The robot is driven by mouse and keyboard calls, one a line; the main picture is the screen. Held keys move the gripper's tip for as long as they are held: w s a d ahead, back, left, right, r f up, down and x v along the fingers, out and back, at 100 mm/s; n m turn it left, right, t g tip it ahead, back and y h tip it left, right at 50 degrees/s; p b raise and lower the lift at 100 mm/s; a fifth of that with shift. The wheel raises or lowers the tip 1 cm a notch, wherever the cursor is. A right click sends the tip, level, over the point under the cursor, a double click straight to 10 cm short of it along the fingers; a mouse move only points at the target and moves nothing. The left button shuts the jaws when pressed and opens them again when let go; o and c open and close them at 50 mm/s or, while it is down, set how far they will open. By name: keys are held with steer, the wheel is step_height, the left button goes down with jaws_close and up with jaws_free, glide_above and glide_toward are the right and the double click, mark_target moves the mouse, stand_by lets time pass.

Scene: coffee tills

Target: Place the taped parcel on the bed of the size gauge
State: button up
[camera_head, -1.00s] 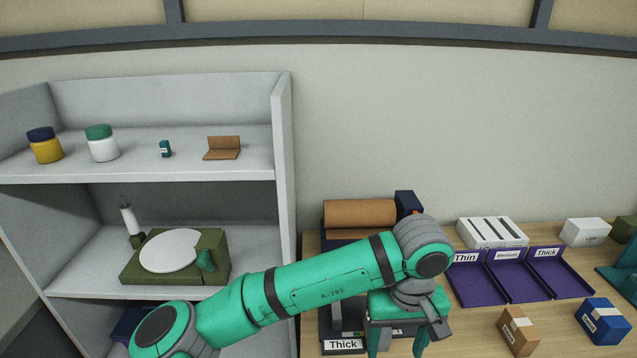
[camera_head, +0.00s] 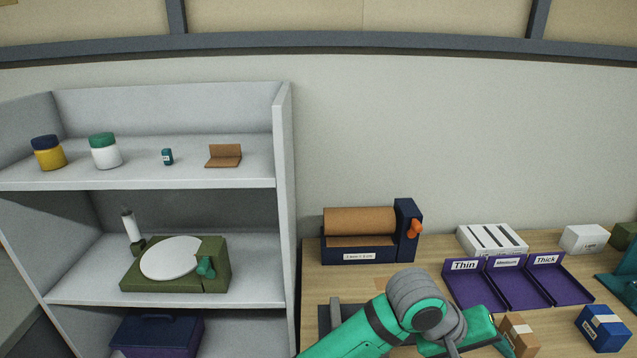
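A brown box with a pale tape strip, which looks like the taped parcel (camera_head: 519,337), sits on the wooden table at the lower right. My gripper (camera_head: 502,343) is low over the table, just left of the parcel and overlapping its edge in this view. Its fingers are mostly hidden or cut off, so contact and opening are unclear. A dark grey device with an upright post, possibly the size gauge (camera_head: 336,313), stands at the table's left front. My arm hides much of it, including most of any bed.
Purple trays (camera_head: 505,308) labelled Thin, Medium and Thick lie behind the parcel. A blue box (camera_head: 602,327) sits to its right. A slotted white block (camera_head: 491,239) and a brown-roll dispenser (camera_head: 371,240) stand along the back. A grey shelf (camera_head: 283,200) borders the left.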

steer(key=w+d+r+n+t+h, duration=0.3)
steer(key=d+t+h, duration=0.2)
steer(key=t+h, duration=0.15)
steer(key=s+a+f+n+t+y, duration=0.3)
steer(key=a+f+t+y, duration=0.2)
steer(key=a+f, duration=0.45)
steer(key=s+a+f+n+t+y, duration=0.3)
steer(key=a+f+n+t+y, duration=0.1)
steer(key=a+f, duration=0.5)
steer(key=s+a+f+m+y, duration=0.1)
steer(key=s+a+m+y, duration=0.2)
steer(key=s+a, duration=0.5)
steer(key=s+a+f+m+y, duration=0.2)
steer(key=s+a, duration=0.7)
steer(key=s, duration=0.6)
steer(key=m+y, duration=0.1)
steer(key=m, duration=0.1)
steer(key=shift+f+m, duration=0.25)
steer(key=shift+m, duration=0.15)
steer(key=shift+s+a+r+g, duration=0.15)
steer(key=shift+s+a+g, duration=0.1)
steer(key=shift+s, duration=0.15)
steer(key=shift+c, duration=1.3)
steer(key=shift+s+m, duration=0.1)
steer(key=shift+m, duration=0.2)
steer(key=c, duration=0.5)
jaws_close()
